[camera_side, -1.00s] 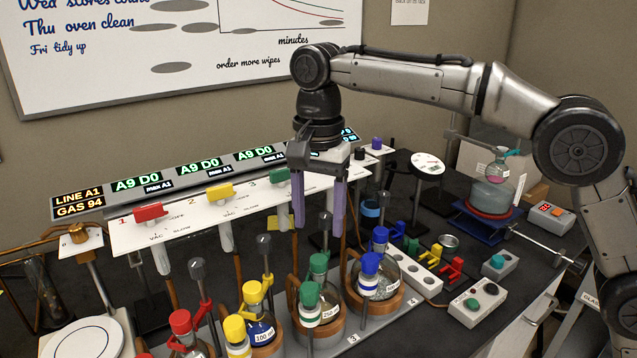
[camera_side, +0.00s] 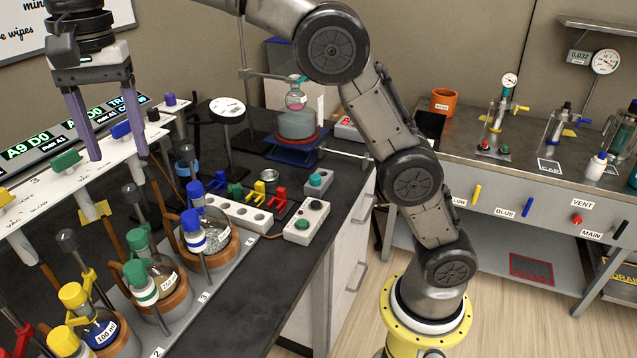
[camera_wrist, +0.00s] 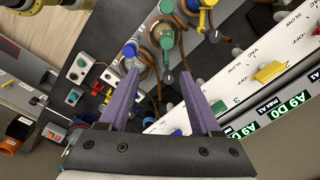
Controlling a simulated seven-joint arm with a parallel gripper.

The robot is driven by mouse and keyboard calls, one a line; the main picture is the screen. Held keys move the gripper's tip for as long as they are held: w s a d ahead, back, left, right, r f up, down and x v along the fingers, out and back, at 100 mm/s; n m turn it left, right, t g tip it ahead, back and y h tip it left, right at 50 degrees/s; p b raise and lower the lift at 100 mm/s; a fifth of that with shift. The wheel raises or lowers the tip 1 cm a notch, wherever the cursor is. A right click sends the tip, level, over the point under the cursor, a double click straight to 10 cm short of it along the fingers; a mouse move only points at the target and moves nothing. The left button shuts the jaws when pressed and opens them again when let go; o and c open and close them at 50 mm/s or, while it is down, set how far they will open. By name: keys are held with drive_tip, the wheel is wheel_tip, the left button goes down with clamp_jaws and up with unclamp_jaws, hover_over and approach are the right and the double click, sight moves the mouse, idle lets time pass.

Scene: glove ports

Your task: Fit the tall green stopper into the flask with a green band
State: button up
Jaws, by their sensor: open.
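My gripper (camera_side: 119,157) is open and empty, its two purple fingers pointing down in front of the valve panel, above the flask row. It also shows in the wrist view (camera_wrist: 158,76). A flask (camera_side: 165,280) sits in a brown ring in the row, with a green-topped white piece (camera_side: 138,282) in front and another green piece (camera_side: 138,240) behind. I cannot tell which is the stopper, nor make out the flask's band. A small green piece (camera_side: 235,189) also stands on the bench among blue, yellow and red ones. The wrist view shows a green-topped flask (camera_wrist: 164,38) beyond the fingertips.
The valve panel (camera_side: 30,200) with green (camera_side: 65,161) and blue (camera_side: 121,130) levers is close to the fingers. Upright rods and copper tubes crowd the row. A blue-capped flask (camera_side: 215,240) stands right of the green one. A white block (camera_side: 240,212) lies beyond.

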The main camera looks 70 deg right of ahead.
drive_tip(key=s+d+f+n+t, duration=0.1)
drive_tip(key=s+d+n+t, duration=0.35)
drive_tip(key=s+d, duration=0.9)
drive_tip(key=s+d+f+n, duration=0.5)
drive_tip(key=s+f+n, duration=0.1)
drive_tip(key=s+f, duration=0.6)
drive_tip(key=shift+s+f+t, duration=0.2)
drive_tip(key=shift+s+t, duration=0.15)
drive_tip(key=shift+s, duration=0.2)
